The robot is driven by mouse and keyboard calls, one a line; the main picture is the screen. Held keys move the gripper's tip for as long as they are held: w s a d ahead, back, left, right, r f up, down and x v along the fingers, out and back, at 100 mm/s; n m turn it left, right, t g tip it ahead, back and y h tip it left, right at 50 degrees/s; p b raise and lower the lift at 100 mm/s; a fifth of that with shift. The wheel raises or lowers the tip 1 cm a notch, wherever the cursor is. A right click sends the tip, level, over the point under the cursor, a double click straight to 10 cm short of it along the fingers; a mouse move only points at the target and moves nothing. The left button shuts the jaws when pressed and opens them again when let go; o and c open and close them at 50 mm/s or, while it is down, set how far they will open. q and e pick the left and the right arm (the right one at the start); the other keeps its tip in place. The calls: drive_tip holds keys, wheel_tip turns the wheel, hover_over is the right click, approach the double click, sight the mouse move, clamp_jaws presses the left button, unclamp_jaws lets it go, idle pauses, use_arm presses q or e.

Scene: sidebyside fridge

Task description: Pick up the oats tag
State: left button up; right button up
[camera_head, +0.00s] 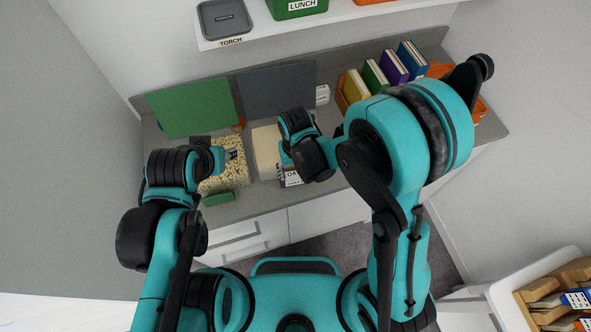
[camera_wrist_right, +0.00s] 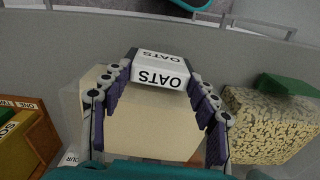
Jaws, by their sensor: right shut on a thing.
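The oats tag (camera_wrist_right: 161,70) is a small white block with OATS printed on two faces, seen in the right wrist view. In the head view a part of the tag (camera_head: 291,179) shows below my right gripper (camera_head: 293,160). My right gripper (camera_wrist_right: 160,75) is shut on the tag, with a dark finger on each side of it. A beige container (camera_wrist_right: 150,125) lies behind the tag and between the fingers; it also shows in the head view (camera_head: 265,148). My left gripper (camera_head: 222,158) is over a speckled container; its jaw opening is unclear.
The speckled container (camera_head: 226,175) with a green piece (camera_head: 218,199) at its front stands left of the beige one. Green (camera_head: 195,107) and dark grey (camera_head: 277,90) panels stand behind. Books (camera_head: 393,66) stand at right. A shelf (camera_head: 330,17) runs above. White drawers (camera_head: 240,245) are below.

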drive_tip(key=shift+r+p, duration=1.1)
drive_tip(key=shift+r, duration=0.7)
drive_tip(key=shift+r, duration=0.1)
drive_tip(key=shift+r, duration=1.1)
wheel_tip(320, 180, up, 4)
drive_tip(key=p, duration=0.2)
drive_tip(key=shift+p, duration=0.3)
